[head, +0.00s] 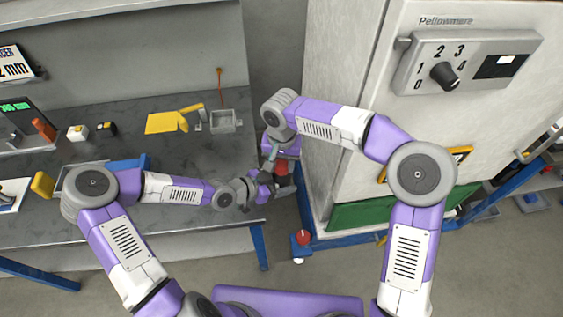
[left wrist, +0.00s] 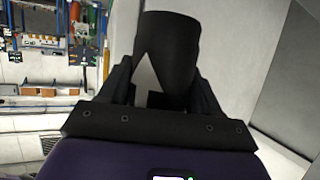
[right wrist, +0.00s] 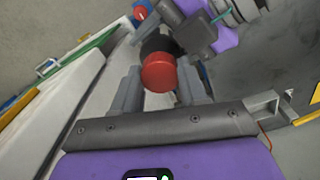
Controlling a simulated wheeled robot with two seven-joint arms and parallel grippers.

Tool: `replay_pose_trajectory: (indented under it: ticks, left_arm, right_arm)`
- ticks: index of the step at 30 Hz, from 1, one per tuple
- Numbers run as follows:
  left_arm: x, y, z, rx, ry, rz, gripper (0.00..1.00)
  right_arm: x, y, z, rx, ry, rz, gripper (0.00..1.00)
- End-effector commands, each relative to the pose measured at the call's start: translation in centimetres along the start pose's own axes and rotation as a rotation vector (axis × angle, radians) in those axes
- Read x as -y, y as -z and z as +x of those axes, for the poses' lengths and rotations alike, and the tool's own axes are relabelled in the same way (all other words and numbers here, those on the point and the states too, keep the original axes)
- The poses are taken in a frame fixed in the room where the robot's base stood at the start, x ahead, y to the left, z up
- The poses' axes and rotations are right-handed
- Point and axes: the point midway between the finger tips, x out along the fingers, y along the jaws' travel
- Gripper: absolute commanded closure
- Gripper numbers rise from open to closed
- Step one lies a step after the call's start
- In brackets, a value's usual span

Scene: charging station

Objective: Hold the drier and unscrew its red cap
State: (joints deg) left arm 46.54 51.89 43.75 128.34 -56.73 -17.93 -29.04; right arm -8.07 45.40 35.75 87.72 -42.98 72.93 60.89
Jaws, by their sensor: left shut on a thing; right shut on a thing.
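The drier is a dark cylinder (left wrist: 167,45) with a pale arrow mark, seen large in the left wrist view. My left gripper (left wrist: 163,80) is shut on its body. In the right wrist view the drier's round red cap (right wrist: 159,73) faces the camera, and the black body (right wrist: 157,42) shows behind it. My right gripper (right wrist: 160,82) is shut on the cap, one finger on each side. In the head view the red cap (head: 281,169) is a small patch between the two grippers, beyond the bench's right end. Most of the drier is hidden there.
The grey workbench (head: 190,150) on the left carries a yellow sheet (head: 161,122), a small grey box (head: 224,121) and a blue tray. A large pale cabinet (head: 345,60) with a dial panel (head: 468,62) stands close on the right, on a blue base.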

Motion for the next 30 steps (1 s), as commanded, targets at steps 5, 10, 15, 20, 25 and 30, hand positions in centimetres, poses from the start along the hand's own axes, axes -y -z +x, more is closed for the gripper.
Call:
replay_pose_trajectory:
  ticks: [5, 10, 15, 20, 25, 30]
  left_arm:
    - [-0.54, 0.18, 0.13, -0.002, -0.013, 0.009, 1.00]
    - [-0.58, 0.19, 0.14, -0.002, -0.014, 0.010, 1.00]
    - [-0.60, 0.20, 0.15, -0.002, -0.015, 0.010, 1.00]
    - [-0.62, 0.21, 0.15, -0.002, -0.015, 0.011, 1.00]
    - [-0.62, 0.21, 0.16, -0.002, -0.015, 0.010, 1.00]
    - [-0.61, 0.21, 0.16, -0.002, -0.015, 0.010, 1.00]
  right_arm:
    - [0.29, 0.01, -0.20, -0.009, 0.010, -0.325, 0.94]
    - [0.26, 0.01, -0.25, -0.013, 0.010, -0.638, 0.94]
    - [0.21, 0.01, -0.27, -0.016, 0.009, -0.954, 0.94]
    - [0.17, 0.04, -0.29, -0.018, 0.008, -1.253, 0.94]
    - [0.13, 0.10, -0.30, -0.021, 0.007, -1.573, 0.94]
    - [0.12, 0.16, -0.30, -0.024, 0.006, -1.896, 0.94]
